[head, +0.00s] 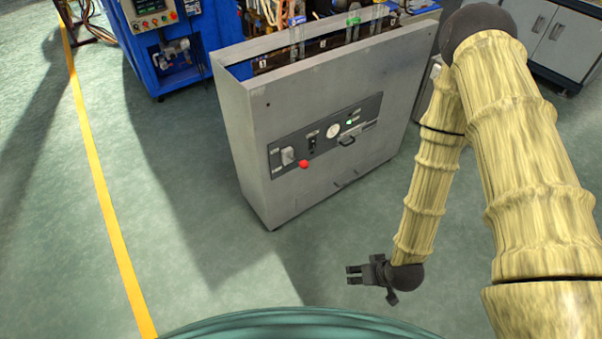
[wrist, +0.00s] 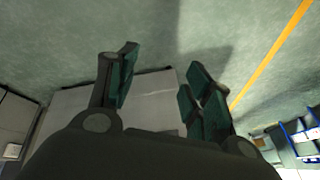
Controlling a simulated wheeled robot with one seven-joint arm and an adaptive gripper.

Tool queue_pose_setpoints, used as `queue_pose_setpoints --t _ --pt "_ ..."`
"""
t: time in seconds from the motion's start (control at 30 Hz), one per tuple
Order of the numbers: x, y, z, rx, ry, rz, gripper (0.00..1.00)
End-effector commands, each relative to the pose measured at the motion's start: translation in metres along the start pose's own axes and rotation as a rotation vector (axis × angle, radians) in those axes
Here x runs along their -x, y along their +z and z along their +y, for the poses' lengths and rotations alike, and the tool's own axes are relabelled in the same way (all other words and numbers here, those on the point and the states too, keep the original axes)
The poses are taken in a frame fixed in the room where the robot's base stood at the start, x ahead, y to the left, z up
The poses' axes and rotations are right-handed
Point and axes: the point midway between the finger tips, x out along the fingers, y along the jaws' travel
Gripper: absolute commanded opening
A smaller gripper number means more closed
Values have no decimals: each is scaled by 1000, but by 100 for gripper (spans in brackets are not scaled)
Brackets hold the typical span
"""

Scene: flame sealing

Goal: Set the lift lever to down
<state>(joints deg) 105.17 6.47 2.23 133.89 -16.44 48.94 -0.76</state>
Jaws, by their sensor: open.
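The grey machine cabinet (head: 330,100) stands on the floor in the middle of the head view. Its front carries a dark control panel (head: 325,135) with a light switch block, a red button (head: 303,164), a round gauge (head: 333,131) and a dark handle (head: 347,140) at the right. I cannot tell which of these parts is the lift lever, or its setting. My gripper (head: 353,274) is open and empty, low in front of the cabinet and apart from it. In the wrist view its fingers (wrist: 157,88) are spread, with a pale grey surface beyond them.
A blue machine (head: 170,45) stands at the back left. A grey cupboard (head: 560,40) stands at the back right. A yellow line (head: 98,175) runs along the floor at left. The green floor before the cabinet is clear.

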Motion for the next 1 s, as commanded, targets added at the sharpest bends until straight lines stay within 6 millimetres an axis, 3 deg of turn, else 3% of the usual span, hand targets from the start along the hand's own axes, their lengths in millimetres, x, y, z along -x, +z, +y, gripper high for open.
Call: queue_pose_setpoints --t 0.03,0.1,0.4,0.7,0.9,1.0 --pt "-24 -16 1 22 -29 57 51" --pt "-39 -44 -3 59 -72 136 51" --pt "-78 -156 -22 228 -249 471 51" --pt "-78 -250 -41 411 -411 797 51" --pt "-63 -288 -48 514 -492 960 51" --pt "-56 -298 -51 547 -518 1010 51"
